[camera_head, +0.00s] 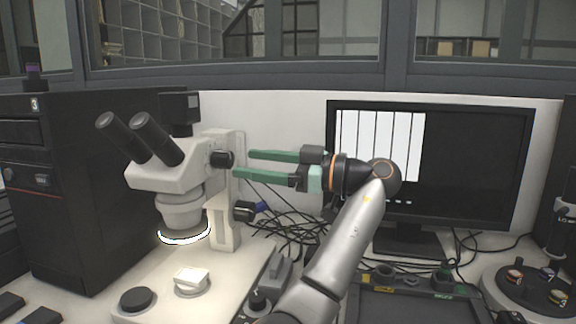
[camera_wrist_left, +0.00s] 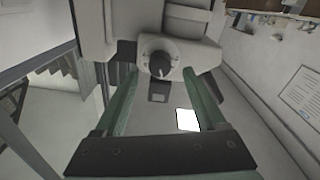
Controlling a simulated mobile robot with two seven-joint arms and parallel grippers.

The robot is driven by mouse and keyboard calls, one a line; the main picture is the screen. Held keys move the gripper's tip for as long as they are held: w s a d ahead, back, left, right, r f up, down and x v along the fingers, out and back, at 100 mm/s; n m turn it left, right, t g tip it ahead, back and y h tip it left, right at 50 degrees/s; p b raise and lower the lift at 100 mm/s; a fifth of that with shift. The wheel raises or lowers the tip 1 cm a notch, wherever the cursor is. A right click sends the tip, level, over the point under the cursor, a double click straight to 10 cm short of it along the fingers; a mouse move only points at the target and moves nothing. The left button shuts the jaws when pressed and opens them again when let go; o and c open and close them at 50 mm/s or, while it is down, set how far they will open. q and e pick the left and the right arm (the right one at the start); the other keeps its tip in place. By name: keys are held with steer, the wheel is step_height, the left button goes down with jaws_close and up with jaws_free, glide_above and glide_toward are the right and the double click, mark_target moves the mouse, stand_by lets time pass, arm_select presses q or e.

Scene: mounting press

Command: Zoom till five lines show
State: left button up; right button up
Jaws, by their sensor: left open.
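The microscope (camera_head: 165,180), white with two black eyepieces, stands at the left in the head view. Its dark side knob (camera_head: 221,158) faces my left gripper (camera_head: 243,163). The gripper's green fingers are open, with their tips just right of the knob and seemingly short of it. In the left wrist view the knob (camera_wrist_left: 160,64) appears between the open fingers (camera_wrist_left: 158,75), without visible contact. The monitor (camera_head: 470,160) shows a white panel (camera_head: 383,145) with several dark vertical lines. My right gripper is not in view.
A black cabinet (camera_head: 70,180) stands left of the microscope. A small white sample (camera_head: 190,278) sits on the base below the lit ring. Loose cables (camera_head: 285,215) lie behind my arm. A dark tray (camera_head: 410,305) and a round holder (camera_head: 530,290) are at the right.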

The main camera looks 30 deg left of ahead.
arm_select(q)
steer(key=v, duration=0.7)
steer(key=shift+d+p, duration=0.3)
steer(key=shift+d, duration=0.1)
steer(key=shift+w, duration=0.1)
